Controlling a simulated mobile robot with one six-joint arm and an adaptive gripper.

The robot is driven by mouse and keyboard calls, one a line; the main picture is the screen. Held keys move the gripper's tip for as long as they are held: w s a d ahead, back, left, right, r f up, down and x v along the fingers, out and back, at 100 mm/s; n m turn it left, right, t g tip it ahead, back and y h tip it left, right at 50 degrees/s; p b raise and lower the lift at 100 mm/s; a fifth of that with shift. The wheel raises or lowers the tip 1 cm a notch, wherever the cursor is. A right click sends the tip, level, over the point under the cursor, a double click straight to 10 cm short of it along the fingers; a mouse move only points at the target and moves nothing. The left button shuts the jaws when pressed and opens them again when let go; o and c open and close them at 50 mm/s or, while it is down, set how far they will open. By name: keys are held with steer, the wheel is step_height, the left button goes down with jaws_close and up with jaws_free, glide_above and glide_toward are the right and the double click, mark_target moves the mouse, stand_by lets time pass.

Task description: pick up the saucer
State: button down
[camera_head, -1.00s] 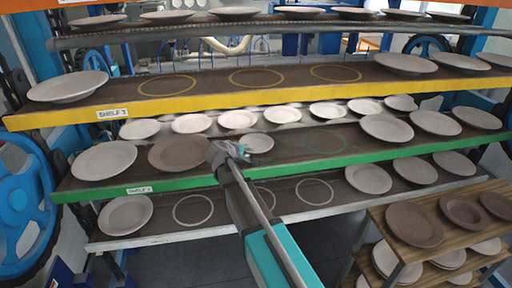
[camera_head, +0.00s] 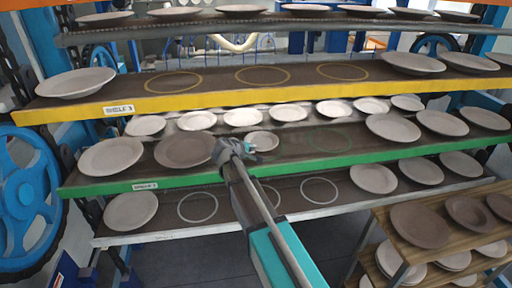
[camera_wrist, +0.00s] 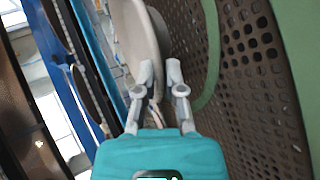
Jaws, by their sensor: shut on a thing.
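The saucer (camera_head: 262,141) is a small, round, pale plate at the middle shelf with the green edge (camera_head: 300,165). My gripper (camera_head: 251,150) reaches in from the front and is shut on the saucer's near left rim. In the wrist view the fingers (camera_wrist: 160,80) close on the saucer's rim (camera_wrist: 138,42), and its grey-beige face shows only in part. A green ring lies on the perforated shelf beside it. I cannot tell whether the saucer touches the shelf.
A large brown plate (camera_head: 185,150) lies close to the left of my gripper, with a pale plate (camera_head: 111,156) beyond it. More pale plates (camera_head: 393,128) stand to the right. The yellow-edged shelf (camera_head: 300,94) is above. A wooden rack (camera_head: 440,245) stands at lower right.

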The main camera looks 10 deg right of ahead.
steer(key=shift+r, duration=0.2)
step_height(320, 180, up, 2)
steer(key=p, duration=0.2)
steer(key=shift+r+p, duration=0.1)
steer(key=shift+p, duration=0.2)
steer(key=s+r+p, duration=1)
steer(key=s, duration=0.4)
steer(key=shift+r, duration=0.2)
steer(key=shift+s+a, duration=0.1)
